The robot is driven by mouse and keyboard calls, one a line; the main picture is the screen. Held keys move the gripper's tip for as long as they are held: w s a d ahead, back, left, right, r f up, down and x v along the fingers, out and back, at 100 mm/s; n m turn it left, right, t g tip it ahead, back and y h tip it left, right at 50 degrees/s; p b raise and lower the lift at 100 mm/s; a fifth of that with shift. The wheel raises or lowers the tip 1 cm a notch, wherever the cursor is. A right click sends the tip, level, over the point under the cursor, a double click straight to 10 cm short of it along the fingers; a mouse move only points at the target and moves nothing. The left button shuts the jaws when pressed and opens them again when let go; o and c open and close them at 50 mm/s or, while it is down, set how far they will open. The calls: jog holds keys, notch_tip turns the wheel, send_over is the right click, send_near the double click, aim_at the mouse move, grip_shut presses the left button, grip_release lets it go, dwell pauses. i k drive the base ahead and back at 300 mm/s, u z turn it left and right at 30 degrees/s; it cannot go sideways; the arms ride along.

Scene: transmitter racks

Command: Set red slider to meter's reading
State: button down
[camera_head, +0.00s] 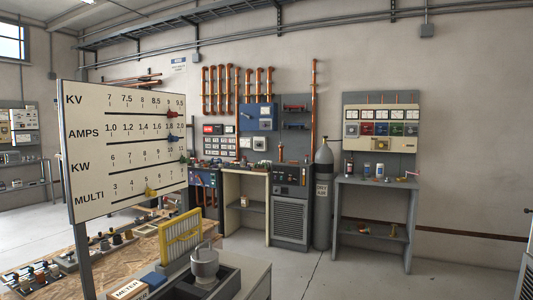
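A white slider board (85,150) stands at the left, with rows marked KV, AMPS, KW and MULTI. The slider that looks red (170,114) sits on the top KV row, toward the high end near the 9 and 9.5 marks. A purple-blue slider (172,139) is on the AMPS row, a green slider (183,160) on the KW row and a yellow slider (151,191) on the MULTI row. A box labelled METER (128,290) shows at the bottom edge; no reading is legible there. My gripper is not in view.
A wooden-topped bench (55,265) with small parts lies below the board. A yellow rack (181,238) and a grey cylindrical object (204,262) stand at front. Equipment panels, a gas cylinder (323,190) and a grey bench (376,183) line the back wall. The floor (430,275) at right is clear.

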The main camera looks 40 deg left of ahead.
aim_at(171, 114)
jog(key=u, duration=2.5)
